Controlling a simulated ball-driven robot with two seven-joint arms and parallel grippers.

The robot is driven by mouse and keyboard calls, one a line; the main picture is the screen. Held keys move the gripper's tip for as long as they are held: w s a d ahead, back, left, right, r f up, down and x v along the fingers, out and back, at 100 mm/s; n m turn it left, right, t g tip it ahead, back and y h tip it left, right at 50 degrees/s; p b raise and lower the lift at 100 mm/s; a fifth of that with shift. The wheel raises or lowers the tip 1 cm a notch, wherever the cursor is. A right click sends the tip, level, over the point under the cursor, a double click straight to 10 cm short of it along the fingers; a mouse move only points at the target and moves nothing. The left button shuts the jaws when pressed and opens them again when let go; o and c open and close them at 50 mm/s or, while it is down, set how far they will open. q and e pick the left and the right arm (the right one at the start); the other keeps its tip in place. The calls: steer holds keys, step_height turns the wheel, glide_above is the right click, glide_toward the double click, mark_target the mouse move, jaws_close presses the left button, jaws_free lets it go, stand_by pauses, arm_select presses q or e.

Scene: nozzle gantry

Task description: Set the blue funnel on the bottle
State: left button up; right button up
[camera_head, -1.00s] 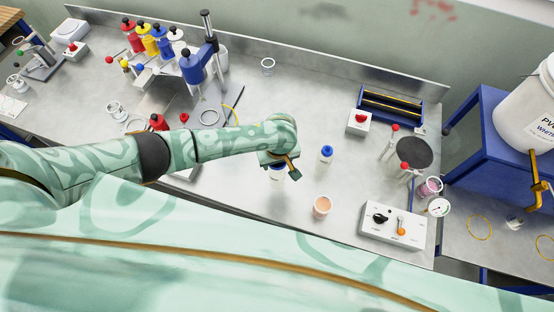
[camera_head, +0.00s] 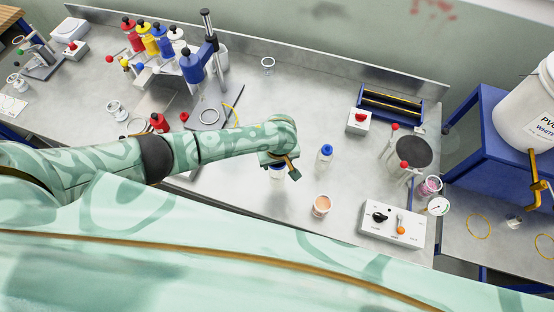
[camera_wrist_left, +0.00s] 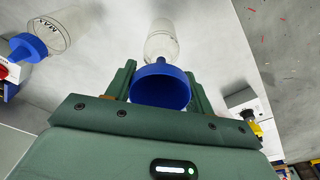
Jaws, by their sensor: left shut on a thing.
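My left gripper (camera_head: 284,168) is low over the middle of the bench. In the left wrist view, its fingers (camera_wrist_left: 160,90) are shut on the blue funnel (camera_wrist_left: 160,84), whose wide mouth faces the camera. A clear bottle (camera_wrist_left: 161,42) stands directly beyond the funnel, in line with it. In the head view, this bottle (camera_head: 278,174) shows just under the gripper, and the hand mostly hides the funnel. The hidden joint keeps me from telling whether the funnel sits in the bottle's neck. My right gripper is not in view.
A second clear bottle with a blue top (camera_head: 326,153) stands right of the gripper. A peach-filled cup (camera_head: 321,205) stands nearer me. A control box (camera_head: 393,225) and round dark plate (camera_head: 414,152) are at the right. Colored bottles (camera_head: 150,42) stand at back left.

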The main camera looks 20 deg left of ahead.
arm_select(q)
steer(key=shift+f, duration=0.45)
steer(key=o, duration=0.7)
steer(key=r+p, duration=0.6)
steer(key=p, duration=0.1)
steer(key=shift+s+d, duration=0.15)
steer(key=shift+s, duration=0.1)
step_height(320, 180, up, 2)
steer(key=shift+s+d+r+p, duration=0.1)
steer(key=shift+s+p, duration=0.05)
steer(key=shift+p, duration=0.45)
steer(key=shift+s+d+r, duration=0.1)
steer(key=shift+s+r, duration=0.05)
steer(key=shift+r, duration=1.2)
